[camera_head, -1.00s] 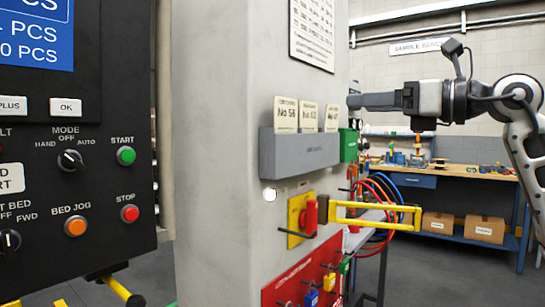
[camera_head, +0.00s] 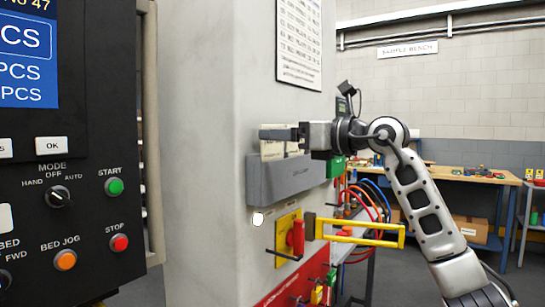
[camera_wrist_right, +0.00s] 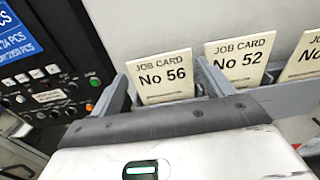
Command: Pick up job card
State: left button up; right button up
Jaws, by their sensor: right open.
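Several cream job cards stand in a grey holder (camera_head: 290,178) on the pale machine column. Card No 56 (camera_wrist_right: 165,88) is the leftmost in the right wrist view, with card No 52 (camera_wrist_right: 240,60) next to it and another (camera_wrist_right: 305,58) cut off at the right edge. In the head view the No 56 card (camera_head: 271,152) is partly covered by my right gripper (camera_head: 263,133). That gripper is open; in the wrist view its two fingers appear on either side of card No 56. I cannot tell whether they touch it. My left gripper is not in view.
A control panel (camera_head: 75,200) with buttons and a screen stands at the left. A workbench (camera_head: 460,178) stands behind at the right.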

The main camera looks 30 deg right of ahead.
jog(key=shift+w+a, duration=0.15)
jog(key=shift+w, duration=0.3)
jog(key=c, duration=0.9)
jog(key=shift+r, duration=0.1)
